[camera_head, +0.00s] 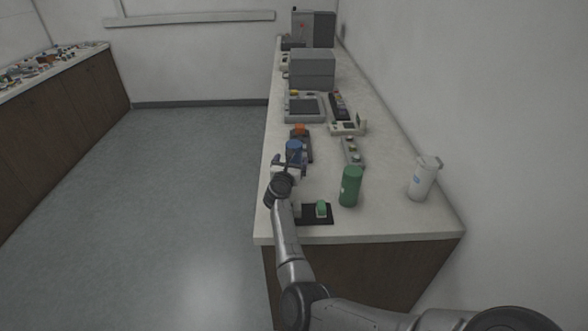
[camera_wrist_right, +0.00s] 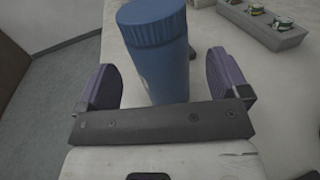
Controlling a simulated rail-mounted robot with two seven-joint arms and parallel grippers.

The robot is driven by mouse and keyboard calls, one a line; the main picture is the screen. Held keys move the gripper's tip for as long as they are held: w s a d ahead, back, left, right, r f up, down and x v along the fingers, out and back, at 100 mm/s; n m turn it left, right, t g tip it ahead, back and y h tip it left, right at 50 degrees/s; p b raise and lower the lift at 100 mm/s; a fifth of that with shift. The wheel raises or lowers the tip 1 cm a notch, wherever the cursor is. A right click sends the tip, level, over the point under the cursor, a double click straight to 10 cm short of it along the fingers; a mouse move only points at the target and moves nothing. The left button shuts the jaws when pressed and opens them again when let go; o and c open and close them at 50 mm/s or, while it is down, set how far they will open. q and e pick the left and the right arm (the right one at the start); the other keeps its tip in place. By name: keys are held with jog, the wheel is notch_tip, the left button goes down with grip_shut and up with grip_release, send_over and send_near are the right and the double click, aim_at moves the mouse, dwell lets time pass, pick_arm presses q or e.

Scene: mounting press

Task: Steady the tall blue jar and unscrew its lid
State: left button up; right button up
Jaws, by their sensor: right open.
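The tall blue jar (camera_head: 294,148) stands on the bench near its left edge. In the right wrist view the jar (camera_wrist_right: 166,75) is close up, with its ribbed blue lid (camera_wrist_right: 152,24) on top. My right gripper (camera_head: 290,161) is at the jar's near side. In the wrist view the right gripper's (camera_wrist_right: 163,78) two purple fingers are open, one on each side of the jar body below the lid, with gaps showing. The jar's lower part is hidden behind the gripper's bar. My left gripper is in neither view.
A green jar (camera_head: 350,186) and a white jug (camera_head: 423,178) stand to the right. A black mat (camera_head: 318,219) with a small green item (camera_head: 321,209) lies near the front edge. Devices and a grey box (camera_head: 312,70) stand farther back.

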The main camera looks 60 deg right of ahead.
jog(key=shift+b+x, duration=0.3)
jog(key=shift+x, duration=0.85)
jog(key=shift+r, duration=0.1)
jog(key=c, duration=1.7)
